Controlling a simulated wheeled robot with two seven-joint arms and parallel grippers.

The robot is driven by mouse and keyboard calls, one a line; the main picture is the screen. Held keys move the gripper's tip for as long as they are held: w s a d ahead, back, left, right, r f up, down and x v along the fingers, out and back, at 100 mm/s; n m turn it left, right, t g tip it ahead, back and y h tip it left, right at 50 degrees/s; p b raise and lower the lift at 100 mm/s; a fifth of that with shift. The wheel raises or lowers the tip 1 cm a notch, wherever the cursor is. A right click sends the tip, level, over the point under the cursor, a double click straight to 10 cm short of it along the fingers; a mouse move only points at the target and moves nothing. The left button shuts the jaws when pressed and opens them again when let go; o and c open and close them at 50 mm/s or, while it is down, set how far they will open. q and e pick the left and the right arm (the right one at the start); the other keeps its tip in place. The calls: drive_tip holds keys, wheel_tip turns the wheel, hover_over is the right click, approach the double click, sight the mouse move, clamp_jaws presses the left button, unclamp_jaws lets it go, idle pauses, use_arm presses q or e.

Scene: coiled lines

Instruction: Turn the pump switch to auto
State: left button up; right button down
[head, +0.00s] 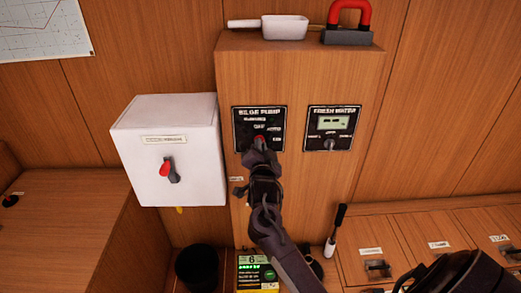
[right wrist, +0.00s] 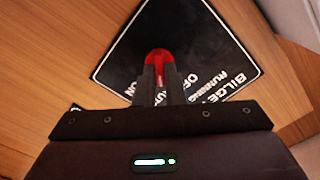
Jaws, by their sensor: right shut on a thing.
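The black bilge pump panel (head: 243,114) is on the front of the wooden cabinet, with white lettering for its switch positions. Its red switch knob (head: 260,138) shows just above my right gripper (head: 259,146). In the right wrist view the red knob (right wrist: 159,57) sits between the two dark fingers of my right gripper (right wrist: 160,78), which is shut on it. The panel (right wrist: 200,45) looks tilted there, and the fingers hide part of its lettering. I cannot read which position the knob points to. My left gripper is not in view.
A fresh water panel (head: 333,122) with a small display is right of the bilge panel. A white box (head: 150,120) with a red and black switch (head: 168,170) is on the left. A white scoop (head: 270,27) and a red-handled thing (head: 350,20) lie on the cabinet top.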

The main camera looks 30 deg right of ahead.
drive_tip(key=shift+f, duration=0.1)
idle(0.4)
drive_tip(key=c, duration=1.5)
unclamp_jaws()
drive_tip(key=b+v, duration=0.2)
drive_tip(key=v, duration=0.6)
drive_tip(key=shift+d, duration=0.1)
